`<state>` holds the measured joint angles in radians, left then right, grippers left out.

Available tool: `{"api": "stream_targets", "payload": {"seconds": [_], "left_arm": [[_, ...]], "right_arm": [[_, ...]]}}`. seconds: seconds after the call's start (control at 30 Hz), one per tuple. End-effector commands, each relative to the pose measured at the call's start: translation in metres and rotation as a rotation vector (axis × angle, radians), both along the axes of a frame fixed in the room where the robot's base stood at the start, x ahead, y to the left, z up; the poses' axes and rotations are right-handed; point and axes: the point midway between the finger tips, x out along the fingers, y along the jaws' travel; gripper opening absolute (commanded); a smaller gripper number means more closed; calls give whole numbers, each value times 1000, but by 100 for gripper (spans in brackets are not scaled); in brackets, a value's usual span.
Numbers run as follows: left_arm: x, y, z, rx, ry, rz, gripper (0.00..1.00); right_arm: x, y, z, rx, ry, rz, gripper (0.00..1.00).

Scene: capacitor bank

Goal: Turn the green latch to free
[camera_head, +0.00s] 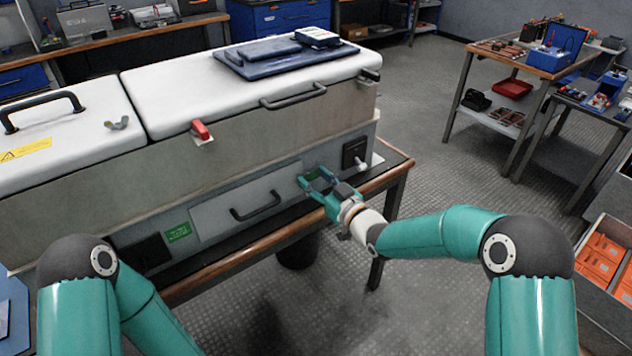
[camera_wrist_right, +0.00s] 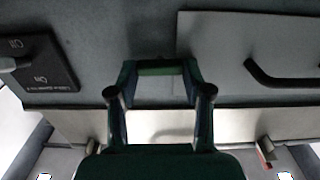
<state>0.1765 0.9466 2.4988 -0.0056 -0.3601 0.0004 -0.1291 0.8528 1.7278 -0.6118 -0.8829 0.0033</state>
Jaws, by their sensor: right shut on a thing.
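The green latch (camera_wrist_right: 160,71) is a short green bar on the front panel of the long cabinet, seen between the fingertips in the right wrist view. My right gripper (camera_head: 317,179) is at the front panel, between the drawer and the black switch plate. In the right wrist view my right gripper (camera_wrist_right: 160,76) has a finger at each end of the green bar and is shut on it. In the head view the fingers mostly hide the latch. My left arm shows at lower left, but its gripper is out of view.
A drawer (camera_head: 222,216) with a black handle lies left of the latch. A black switch plate (camera_head: 355,152) with a pale lever is to the right. A red latch (camera_head: 201,131) sits at the lid's edge. The bench's wooden edge (camera_head: 232,262) runs below the panel.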

Motion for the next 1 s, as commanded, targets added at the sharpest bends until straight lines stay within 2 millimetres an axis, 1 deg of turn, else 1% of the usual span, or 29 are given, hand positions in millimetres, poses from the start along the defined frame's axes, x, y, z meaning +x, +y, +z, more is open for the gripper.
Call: {"api": "stream_targets", "payload": {"seconds": [0.03,0.17,0.37,0.7,1.0], "left_arm": [[0,0,-7,0,0,0,40],[0,0,-22,0,0,0,40],[0,0,-54,0,0,0,40],[0,0,-115,0,0,0,40],[0,0,-161,0,0,0,40]], "right_arm": [[0,0,-3,-12,-10,0,15],[0,0,-5,-59,-45,0,15],[-1,0,-8,-173,-128,-1,15],[-2,2,-10,-429,-314,-1,15],[-3,3,-10,-663,-481,0,15]]}}
